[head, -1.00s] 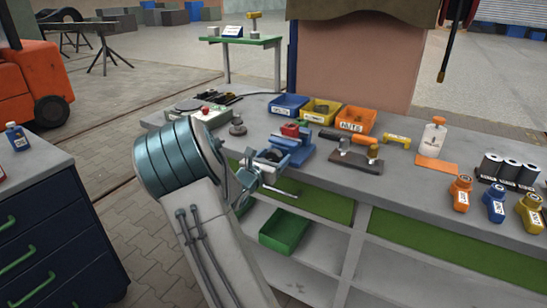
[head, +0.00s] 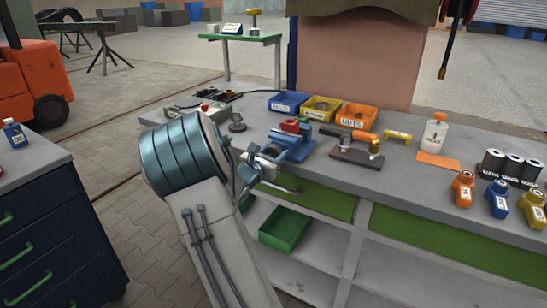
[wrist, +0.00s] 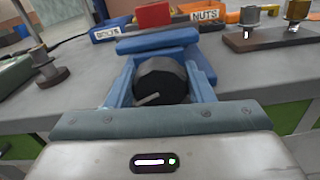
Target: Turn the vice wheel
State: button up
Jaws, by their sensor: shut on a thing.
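The blue vice (head: 294,148) stands at the front edge of the grey bench, with a red block (head: 290,125) at its top. In the wrist view the vice (wrist: 158,41) is straight ahead and the red block (wrist: 153,14) is behind it. The dark round vice wheel (wrist: 161,78) faces the wrist camera, with a small pale bar across its lower left. My gripper (wrist: 162,85) is shut on the wheel, one finger on each side of it. In the head view my gripper (head: 262,162) reaches the vice from the front left, and my arm partly hides it.
Blue, yellow and orange bins (head: 354,117) stand behind the vice. A brown block with fittings (head: 357,156) is to its right, and a grey stand (head: 237,123) to its left. A green bin (head: 284,229) sits on the shelf below.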

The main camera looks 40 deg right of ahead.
jog(key=m+b, duration=0.1)
jog(key=b, duration=0.2)
jog(key=f+m+b, duration=0.1)
jog(key=m+b, duration=0.1)
jog(key=b, duration=0.1)
jog(key=m+b, duration=0.3)
jog(key=b, duration=0.3)
jog(key=shift+s+d+m, duration=0.1)
jog(key=shift+m, duration=0.3)
jog(key=m+b, duration=0.2)
jog(key=b, duration=0.1)
jog(key=shift+b, duration=0.4)
jog(key=b, duration=0.1)
jog(key=m+b, duration=0.1)
jog(key=shift+r+m+b, duration=0.25)
jog(key=shift+m+b, duration=0.05)
jog(key=shift+r, duration=0.1)
jog(key=o, duration=1)
jog(key=shift+r+p, duration=0.1)
jog(key=shift+p, duration=0.55)
